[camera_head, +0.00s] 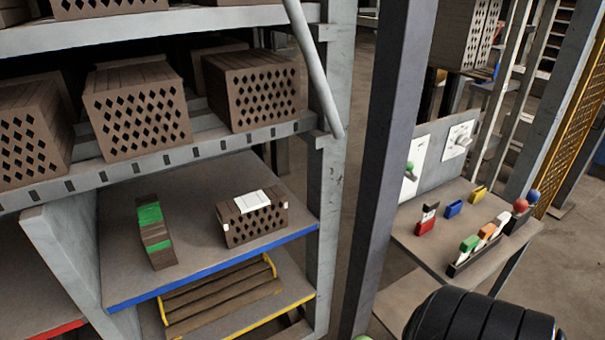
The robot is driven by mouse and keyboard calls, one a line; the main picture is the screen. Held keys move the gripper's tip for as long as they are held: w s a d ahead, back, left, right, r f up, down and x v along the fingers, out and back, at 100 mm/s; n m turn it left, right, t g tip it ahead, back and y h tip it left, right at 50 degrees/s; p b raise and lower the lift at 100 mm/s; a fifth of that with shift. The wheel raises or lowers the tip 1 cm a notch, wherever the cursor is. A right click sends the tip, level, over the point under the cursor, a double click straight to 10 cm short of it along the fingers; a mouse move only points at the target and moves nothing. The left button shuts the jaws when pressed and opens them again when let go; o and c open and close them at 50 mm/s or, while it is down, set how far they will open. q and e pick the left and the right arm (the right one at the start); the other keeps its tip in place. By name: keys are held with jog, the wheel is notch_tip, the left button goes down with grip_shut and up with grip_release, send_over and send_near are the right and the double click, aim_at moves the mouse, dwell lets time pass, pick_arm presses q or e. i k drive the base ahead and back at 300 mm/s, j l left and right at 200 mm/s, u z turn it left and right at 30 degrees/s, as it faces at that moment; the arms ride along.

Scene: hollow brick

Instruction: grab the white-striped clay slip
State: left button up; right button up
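A brown hollow brick (262,228) with diamond-shaped holes lies on the blue-edged shelf board. It has a white patch (252,201) on top and small white marks at its ends; it is the piece with white marking on this shelf. I cannot tell whether the white patch is a separate slip. To its left, apart from it, lies a narrow brown clay slip (157,235) with green stripes. Neither of my grippers is in view. A black ribbed rounded part, probably of my own arm, shows at the bottom right.
The blue-edged shelf (120,285) has bare room between and around the two pieces. Large hollow bricks (137,110) stand on the shelf above. A yellow-framed rack (220,300) is below. A grey post (380,150) separates the shelving from a side table (410,235) with small coloured items.

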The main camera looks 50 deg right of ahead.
aim_at(244, 219)
jog(key=k+l+z, duration=0.1)
jog(key=z, duration=1)
jog(key=j+z, duration=0.25)
jog(key=i+j+z, duration=0.1)
jog(key=j+z, duration=0.15)
jog(key=j, duration=0.1)
